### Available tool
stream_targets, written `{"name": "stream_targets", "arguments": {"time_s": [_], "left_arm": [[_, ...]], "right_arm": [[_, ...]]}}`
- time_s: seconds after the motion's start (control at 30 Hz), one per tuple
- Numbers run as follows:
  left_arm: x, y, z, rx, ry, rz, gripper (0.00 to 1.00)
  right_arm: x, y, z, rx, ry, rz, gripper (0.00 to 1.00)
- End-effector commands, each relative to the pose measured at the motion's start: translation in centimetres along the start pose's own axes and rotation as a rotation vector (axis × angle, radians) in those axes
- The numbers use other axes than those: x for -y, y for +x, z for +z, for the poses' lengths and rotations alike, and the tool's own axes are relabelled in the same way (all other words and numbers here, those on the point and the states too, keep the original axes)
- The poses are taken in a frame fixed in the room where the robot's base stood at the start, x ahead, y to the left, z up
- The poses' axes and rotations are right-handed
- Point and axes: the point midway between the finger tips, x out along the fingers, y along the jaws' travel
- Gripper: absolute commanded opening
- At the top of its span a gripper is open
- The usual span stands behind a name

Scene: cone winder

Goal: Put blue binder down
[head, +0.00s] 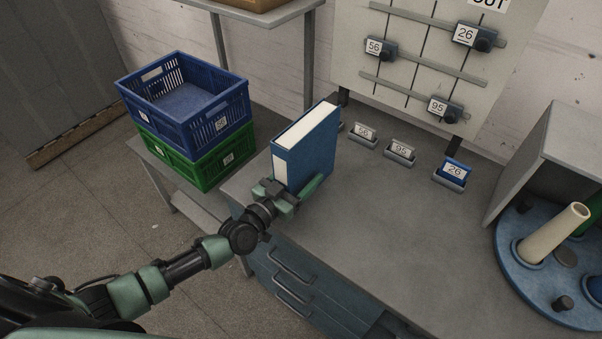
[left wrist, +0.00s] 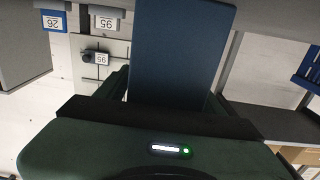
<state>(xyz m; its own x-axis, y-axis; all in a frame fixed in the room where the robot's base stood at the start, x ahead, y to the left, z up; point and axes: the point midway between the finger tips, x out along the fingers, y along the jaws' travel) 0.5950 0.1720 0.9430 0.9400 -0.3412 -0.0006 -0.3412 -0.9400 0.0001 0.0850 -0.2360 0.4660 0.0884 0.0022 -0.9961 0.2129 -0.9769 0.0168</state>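The blue binder (head: 311,146) stands upright at the left end of the grey workbench (head: 370,225), white page edges up and a pale label on its spine. My left gripper (head: 296,196) is at its lower part, with a finger along its right side near the bench top. In the left wrist view the binder (left wrist: 180,55) sits between the fingers of my left gripper (left wrist: 170,98). The gripper looks shut on it. Whether its bottom touches the bench is hidden. My right gripper is in neither view.
Card holders marked 56, 95 and 26 (head: 453,173) stand behind and right of the binder. A blue crate (head: 187,92) sits on a green crate (head: 190,165) to the left. A blue round rack (head: 530,275) with cones is at right. The bench middle is clear.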

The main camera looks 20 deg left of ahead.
Motion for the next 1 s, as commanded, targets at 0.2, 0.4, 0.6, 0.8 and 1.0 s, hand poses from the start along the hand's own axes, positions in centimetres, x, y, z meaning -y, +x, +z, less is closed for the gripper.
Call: {"name": "stream_targets", "arguments": {"time_s": [0.2, 0.4, 0.6, 0.8, 1.0], "left_arm": [[0.0, 0.0, 0.0, 0.000, 0.000, 0.000, 0.67], [0.0, -0.9, -0.2, 0.002, 0.000, 0.001, 0.67], [0.0, -4.9, 0.0, 0.005, 0.000, 0.001, 0.67], [0.0, -9.0, -0.1, 0.004, 0.001, 0.001, 0.67], [0.0, -11.4, -0.2, 0.001, 0.000, 0.000, 0.67]], "right_arm": [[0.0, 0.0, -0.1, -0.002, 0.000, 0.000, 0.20], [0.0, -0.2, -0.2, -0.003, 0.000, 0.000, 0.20], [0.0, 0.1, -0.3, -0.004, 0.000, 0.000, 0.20], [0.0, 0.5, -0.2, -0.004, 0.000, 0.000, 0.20], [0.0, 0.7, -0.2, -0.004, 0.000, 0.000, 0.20]]}}
